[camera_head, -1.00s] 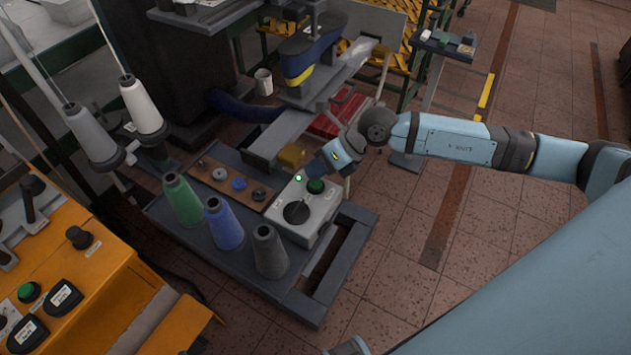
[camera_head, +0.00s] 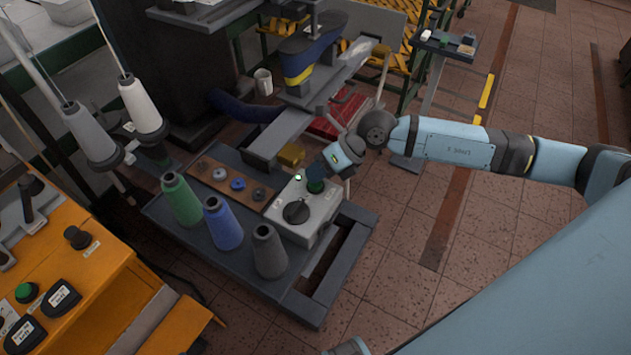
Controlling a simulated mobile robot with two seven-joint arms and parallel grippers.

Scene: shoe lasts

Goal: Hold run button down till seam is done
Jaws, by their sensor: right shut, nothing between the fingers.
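A grey control box (camera_head: 322,215) stands on the dark bench. On its top are a green button (camera_head: 315,187), a black knob (camera_head: 296,212) and a small lit greenish lamp (camera_head: 298,178). My right gripper (camera_head: 316,174) is shut and empty, its tip pointing down at the green button and partly covering it. The tip looks to be at or just above the button; contact cannot be told. Behind it, a blue and yellow shoe form (camera_head: 305,62) sits at the machine. My left gripper is not in view.
Green (camera_head: 180,198), blue (camera_head: 223,222) and grey (camera_head: 268,250) thread cones stand on the bench, left of the box. A wooden strip (camera_head: 230,180) holds small discs. An orange console (camera_head: 85,285) stands at lower left.

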